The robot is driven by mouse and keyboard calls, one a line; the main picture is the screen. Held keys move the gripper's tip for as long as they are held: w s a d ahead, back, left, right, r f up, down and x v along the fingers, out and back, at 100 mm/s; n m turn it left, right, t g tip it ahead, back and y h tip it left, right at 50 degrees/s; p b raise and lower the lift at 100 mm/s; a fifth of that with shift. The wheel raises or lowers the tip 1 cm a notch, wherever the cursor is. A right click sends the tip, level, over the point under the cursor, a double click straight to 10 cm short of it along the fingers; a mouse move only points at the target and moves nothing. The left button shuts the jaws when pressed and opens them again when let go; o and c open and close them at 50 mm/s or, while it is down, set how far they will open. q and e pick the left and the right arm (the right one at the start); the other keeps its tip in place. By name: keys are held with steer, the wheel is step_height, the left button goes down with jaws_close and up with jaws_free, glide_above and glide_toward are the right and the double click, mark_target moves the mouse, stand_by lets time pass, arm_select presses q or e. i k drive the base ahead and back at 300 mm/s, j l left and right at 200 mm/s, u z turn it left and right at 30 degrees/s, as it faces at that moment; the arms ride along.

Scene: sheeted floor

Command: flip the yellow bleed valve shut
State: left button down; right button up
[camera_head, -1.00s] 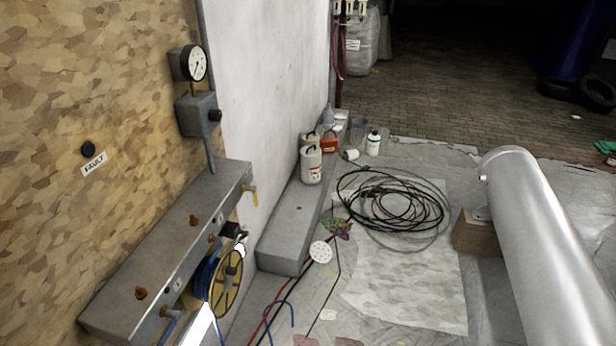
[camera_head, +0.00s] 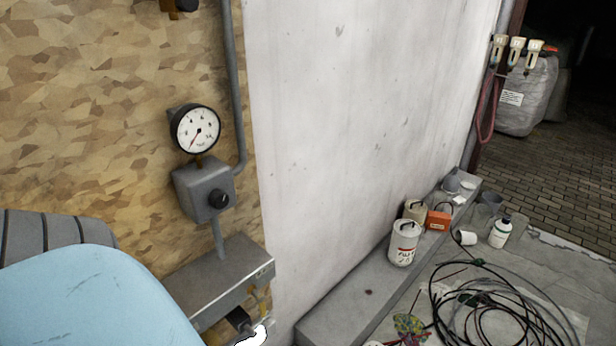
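A small yellow lever (camera_head: 263,299), apparently the bleed valve, hangs under the right end of the grey metal manifold (camera_head: 220,276). It is partly in shadow at the picture's bottom, and its exact angle is hard to tell. A dark fitting (camera_head: 238,319) sits just left of and below it, beside a bright white patch. A round white dial gauge (camera_head: 196,130) and a grey box with a black knob (camera_head: 205,191) are on the wall above. Neither gripper can be made out.
A pale-blue rounded form (camera_head: 95,300), very close, covers the lower left and hides the manifold's left part. A concrete ledge (camera_head: 350,312) with cans, an orange box (camera_head: 438,220) and bottles runs along the white wall. Coiled cables (camera_head: 490,310) lie on the floor.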

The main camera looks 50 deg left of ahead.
mark_target(260, 298)
steer(key=i+u, duration=0.4)
steer(key=i+l+u, duration=0.5)
steer(key=i+u, duration=0.25)
steer(key=i+l+u, duration=0.15)
steer(key=u, duration=0.25)
steer(key=l+u, duration=0.4)
steer(key=i+l+u, duration=0.15)
steer(key=u, duration=0.2)
steer(key=l+u, duration=0.35)
steer(key=l, duration=0.15)
steer(key=l+u, duration=0.35)
steer(key=l, duration=0.2)
steer(key=l+u, duration=0.35)
steer(key=l, duration=0.2)
